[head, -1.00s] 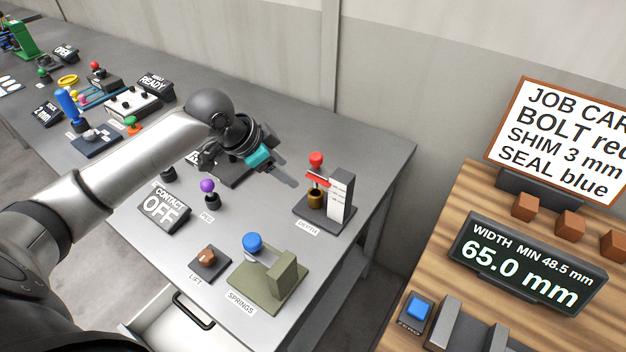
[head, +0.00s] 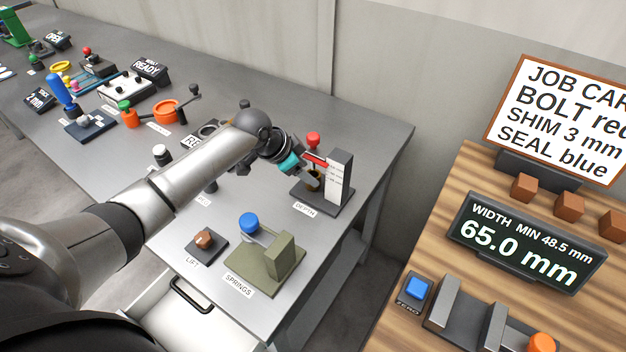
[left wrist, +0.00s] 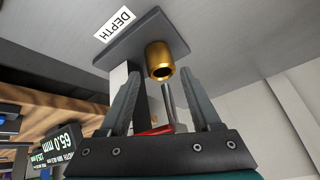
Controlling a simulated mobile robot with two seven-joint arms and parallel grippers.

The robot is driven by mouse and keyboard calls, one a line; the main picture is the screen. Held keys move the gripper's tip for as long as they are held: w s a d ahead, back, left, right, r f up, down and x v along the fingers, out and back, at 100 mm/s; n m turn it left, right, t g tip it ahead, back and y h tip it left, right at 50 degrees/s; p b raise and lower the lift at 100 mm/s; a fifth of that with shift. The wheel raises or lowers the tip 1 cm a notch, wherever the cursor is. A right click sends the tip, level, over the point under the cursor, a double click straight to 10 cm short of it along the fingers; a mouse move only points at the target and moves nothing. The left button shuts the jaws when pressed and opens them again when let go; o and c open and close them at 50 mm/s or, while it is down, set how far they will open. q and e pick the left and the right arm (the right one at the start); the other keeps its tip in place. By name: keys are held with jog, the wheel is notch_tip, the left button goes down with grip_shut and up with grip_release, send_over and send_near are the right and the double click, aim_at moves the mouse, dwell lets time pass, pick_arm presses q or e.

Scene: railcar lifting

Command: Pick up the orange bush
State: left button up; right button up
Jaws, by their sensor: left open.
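A gold-orange bush (head: 313,183) stands at the DEPTH gauge (head: 341,178), below its red-topped plunger, partly hidden by my gripper in the head view. In the left wrist view the bush (left wrist: 160,60) is a short hollow cylinder on the gauge's dark base, just beyond and between my fingertips. My left gripper (head: 304,175) is open and empty, beside the gauge; its two fingers (left wrist: 161,78) straddle the line to the bush without visibly touching it. My right gripper is not in view.
The gauge's upright and red arm (head: 315,160) stand close to my fingers. The SPRINGS fixture (head: 265,262) and LIFT button (head: 204,240) are nearer the front. A wooden bench (head: 440,215) with a 65.0 mm display (head: 525,250) stands at right. The table is clear behind the gauge.

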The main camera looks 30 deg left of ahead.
pick_arm(q)
jog(key=shift+x, duration=1.55)
jog(key=shift+a, duration=0.1)
jog(key=shift+c, duration=0.2)
grip_shut()
